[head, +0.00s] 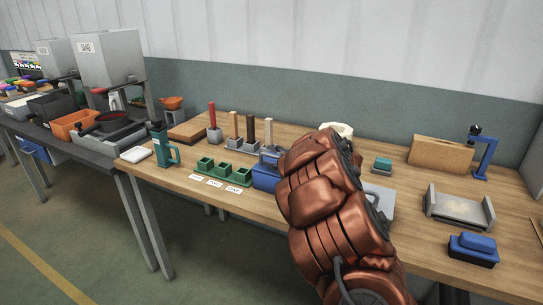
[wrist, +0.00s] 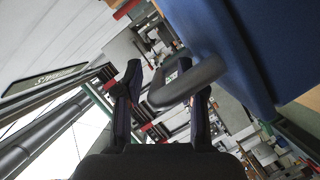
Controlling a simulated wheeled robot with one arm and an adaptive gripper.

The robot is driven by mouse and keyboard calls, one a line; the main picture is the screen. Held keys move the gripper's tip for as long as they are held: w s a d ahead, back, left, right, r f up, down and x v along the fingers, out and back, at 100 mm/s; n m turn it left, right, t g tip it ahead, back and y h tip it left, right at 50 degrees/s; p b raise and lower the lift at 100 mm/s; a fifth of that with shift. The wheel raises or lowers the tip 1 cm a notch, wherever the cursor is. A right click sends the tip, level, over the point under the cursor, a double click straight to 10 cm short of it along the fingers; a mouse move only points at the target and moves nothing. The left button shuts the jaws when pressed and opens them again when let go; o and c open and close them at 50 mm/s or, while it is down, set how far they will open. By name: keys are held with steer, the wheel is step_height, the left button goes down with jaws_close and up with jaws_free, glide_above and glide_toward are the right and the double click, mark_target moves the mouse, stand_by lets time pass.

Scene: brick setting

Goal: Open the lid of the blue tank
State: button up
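The blue tank (head: 265,175) stands on the wooden bench in the head view, partly hidden behind my copper-coloured arm. In the wrist view, a large blue surface that looks like the tank (wrist: 245,45) fills the upper right. A dark rounded handle (wrist: 195,83) sticks out from it to the left. My gripper (wrist: 167,80) is open, its two dark fingers apart. The handle's loop reaches across the right finger into the gap between the fingers. I cannot tell whether it touches either finger. In the head view my gripper is hidden behind the arm.
A grey metal tray (head: 459,208) and a blue-topped block (head: 474,248) lie to the right. The bench's front edge runs below the tank.

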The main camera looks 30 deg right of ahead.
steer(key=shift+w, duration=0.2)
steer(key=shift+c, duration=0.3)
jaws_close()
